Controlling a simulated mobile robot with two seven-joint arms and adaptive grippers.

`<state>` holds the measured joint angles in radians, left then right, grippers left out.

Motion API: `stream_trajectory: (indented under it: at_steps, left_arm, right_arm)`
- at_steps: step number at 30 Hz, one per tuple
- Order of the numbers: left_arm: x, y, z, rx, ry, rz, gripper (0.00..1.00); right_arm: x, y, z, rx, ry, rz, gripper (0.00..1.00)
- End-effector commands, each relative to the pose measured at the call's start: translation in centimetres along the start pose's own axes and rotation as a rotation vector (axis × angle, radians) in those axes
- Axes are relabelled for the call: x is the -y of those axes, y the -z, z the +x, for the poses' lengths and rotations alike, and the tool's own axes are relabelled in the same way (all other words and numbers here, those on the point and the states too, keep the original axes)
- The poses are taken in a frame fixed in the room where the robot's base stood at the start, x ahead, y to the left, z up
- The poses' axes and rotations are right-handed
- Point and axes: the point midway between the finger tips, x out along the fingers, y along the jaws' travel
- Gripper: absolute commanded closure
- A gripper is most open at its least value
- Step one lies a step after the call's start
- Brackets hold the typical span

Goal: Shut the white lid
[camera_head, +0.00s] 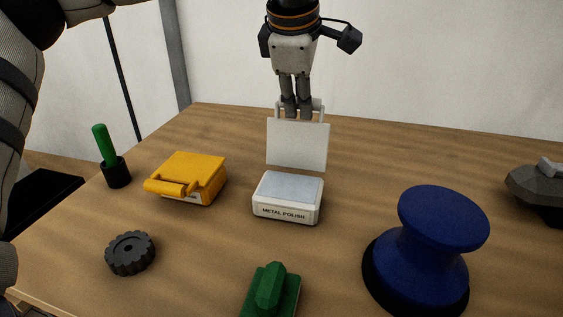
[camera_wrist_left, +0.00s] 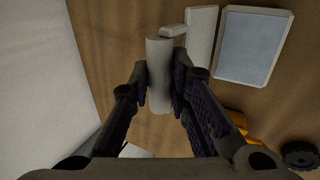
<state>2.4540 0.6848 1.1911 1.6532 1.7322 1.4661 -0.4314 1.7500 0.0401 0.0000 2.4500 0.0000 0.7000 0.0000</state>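The white lid (camera_head: 297,145) stands upright, open, at the back of the white box (camera_head: 287,212) marked METAL POLISH. The box has a pale grey top face. A bar handle (camera_head: 318,107) runs along the lid's upper edge. My left gripper (camera_head: 296,112) is above the lid, with its fingers down on this handle. In the left wrist view the handle (camera_wrist_left: 159,85) is a pale cylinder between the two fingers, which touch it on both sides. The lid (camera_wrist_left: 201,35) and box (camera_wrist_left: 252,46) show beyond it. My right gripper is not in view.
A yellow box (camera_head: 195,174) with a shut lid is left of the white box. A green-handled tool in a black cup (camera_head: 116,172), a black knob (camera_head: 130,253), a green block (camera_head: 270,293), a blue spool (camera_head: 432,250) and a dark grey object (camera_head: 540,188) stand around.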

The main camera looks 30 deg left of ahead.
Motion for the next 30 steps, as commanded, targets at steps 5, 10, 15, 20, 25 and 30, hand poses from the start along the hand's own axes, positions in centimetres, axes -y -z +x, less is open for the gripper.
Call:
stream_trajectory:
  at_steps: [5,10,15,20,25,30]
  left_arm:
    - [0.6,0.0,-0.5,0.001,0.000,0.002,1.00]
    - [2.1,0.0,-1.4,0.001,0.000,0.002,1.00]
    - [2.6,0.0,-1.6,-0.001,0.001,0.001,1.00]
    - [2.6,0.0,-1.6,-0.001,0.001,0.001,1.00]
    - [3.5,0.0,-2.0,0.000,0.000,0.002,1.00]
    - [5.1,0.0,-2.4,0.000,0.002,0.002,1.00]
  right_arm:
    - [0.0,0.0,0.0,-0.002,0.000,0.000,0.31]
    - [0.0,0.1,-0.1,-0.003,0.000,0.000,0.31]
    - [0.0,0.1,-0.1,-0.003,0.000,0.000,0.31]
    - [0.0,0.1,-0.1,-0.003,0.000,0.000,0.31]
    - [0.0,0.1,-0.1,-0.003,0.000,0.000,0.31]
    - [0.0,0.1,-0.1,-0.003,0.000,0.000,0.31]
